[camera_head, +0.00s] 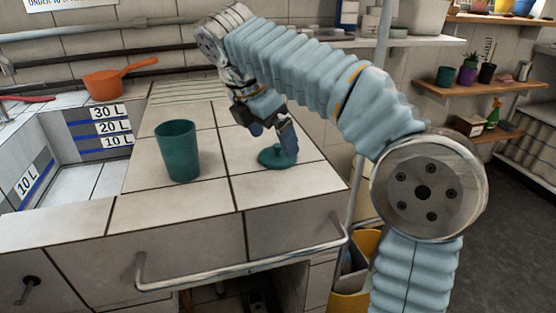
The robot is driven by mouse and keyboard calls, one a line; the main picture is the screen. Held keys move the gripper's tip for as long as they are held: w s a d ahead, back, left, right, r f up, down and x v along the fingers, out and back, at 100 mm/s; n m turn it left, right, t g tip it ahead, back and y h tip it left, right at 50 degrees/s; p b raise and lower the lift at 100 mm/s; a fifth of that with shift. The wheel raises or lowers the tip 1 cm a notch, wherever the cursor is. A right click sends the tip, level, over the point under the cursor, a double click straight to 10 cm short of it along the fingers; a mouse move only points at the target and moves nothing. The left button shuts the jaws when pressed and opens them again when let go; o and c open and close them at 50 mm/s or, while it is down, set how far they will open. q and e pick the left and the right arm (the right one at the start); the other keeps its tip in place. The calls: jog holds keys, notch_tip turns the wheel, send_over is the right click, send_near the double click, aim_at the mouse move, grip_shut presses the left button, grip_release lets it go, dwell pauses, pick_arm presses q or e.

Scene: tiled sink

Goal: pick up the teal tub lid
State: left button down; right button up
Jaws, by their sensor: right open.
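The teal tub lid (273,158) lies on the tiled counter (225,192), right of a teal cup-shaped tub (178,152) that stands upright. My right gripper (273,137) comes down from above, just over the lid. It is open, with one finger in front of the lid's raised middle and the other to the left and higher. Part of the lid is hidden behind the finger, and I cannot tell whether they touch. My left gripper is not in view.
A tiled sink basin (78,172) with level marks is at the left, with an orange saucepan (104,86) behind it. A metal rail (240,268) runs along the counter's front edge. Shelves with pots (467,76) are at the right. The counter's front right corner is clear.

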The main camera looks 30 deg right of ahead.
aim_at(276, 146)
jog(key=x, duration=0.3)
jog(key=shift+f+b, duration=0.15)
jog(key=shift+b, duration=0.15)
jog(key=c, duration=0.8)
jog(key=shift+c, duration=0.2)
